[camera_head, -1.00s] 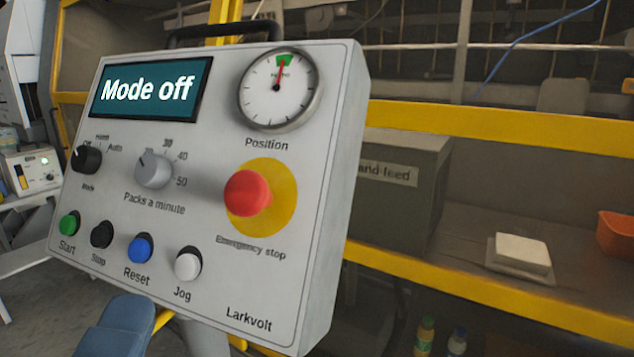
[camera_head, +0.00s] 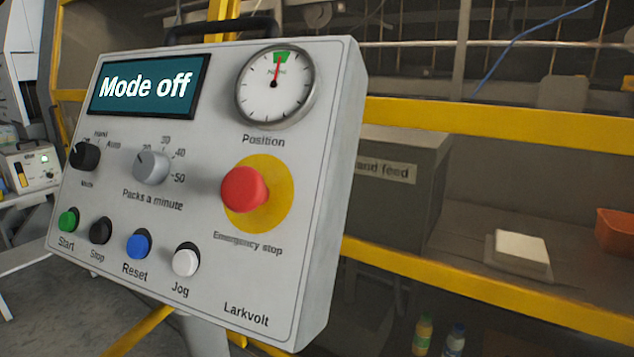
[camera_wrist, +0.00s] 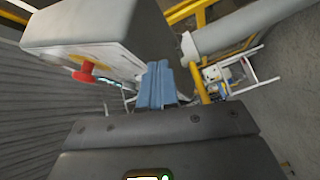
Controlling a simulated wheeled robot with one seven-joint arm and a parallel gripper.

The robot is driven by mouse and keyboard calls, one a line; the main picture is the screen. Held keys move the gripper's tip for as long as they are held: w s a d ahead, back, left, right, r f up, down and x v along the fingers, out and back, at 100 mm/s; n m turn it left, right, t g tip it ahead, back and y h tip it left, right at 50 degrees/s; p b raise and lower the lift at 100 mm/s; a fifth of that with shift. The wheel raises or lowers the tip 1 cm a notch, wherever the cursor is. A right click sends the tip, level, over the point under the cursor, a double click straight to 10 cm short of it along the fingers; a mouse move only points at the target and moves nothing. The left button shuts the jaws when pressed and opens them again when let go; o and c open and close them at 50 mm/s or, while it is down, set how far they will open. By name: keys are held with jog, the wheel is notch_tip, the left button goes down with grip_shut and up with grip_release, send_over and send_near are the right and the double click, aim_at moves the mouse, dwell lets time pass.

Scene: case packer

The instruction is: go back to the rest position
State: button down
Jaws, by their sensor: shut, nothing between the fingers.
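My gripper (camera_wrist: 157,84) shows in the wrist view as two blue-grey fingers held together, with nothing between them. It is apart from the control box (camera_wrist: 120,30), which is at the upper left of that view. The head view does not show my gripper. There the grey control box (camera_head: 215,150) fills the left and middle, and its display (camera_head: 148,86) reads "Mode off". The mode knob (camera_head: 85,155) and the pack-rate knob (camera_head: 152,167) sit below the display. The gauge needle (camera_head: 277,70) points up into the green mark.
The red emergency stop (camera_head: 243,189) sticks out of the panel; it also shows in the wrist view (camera_wrist: 86,71). Start (camera_head: 68,221), Stop, Reset and Jog buttons line the bottom. A yellow rail (camera_head: 500,125) and a hand-feed box (camera_head: 400,190) stand right.

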jog(key=s+d+f+m+g, duration=0.2)
jog(key=s+d+f+m, duration=0.15)
jog(key=d+f, duration=0.35)
jog(key=s+d+f+m+g, duration=0.1)
jog(key=s+d+f+m, duration=0.1)
jog(key=s+d+f, duration=0.4)
jog(key=s+d+m+h, duration=0.3)
jog(key=s+d+m, duration=0.8)
jog(key=s+d, duration=0.2)
jog(key=shift+s+d, duration=0.4)
jog(key=shift+d, duration=0.55)
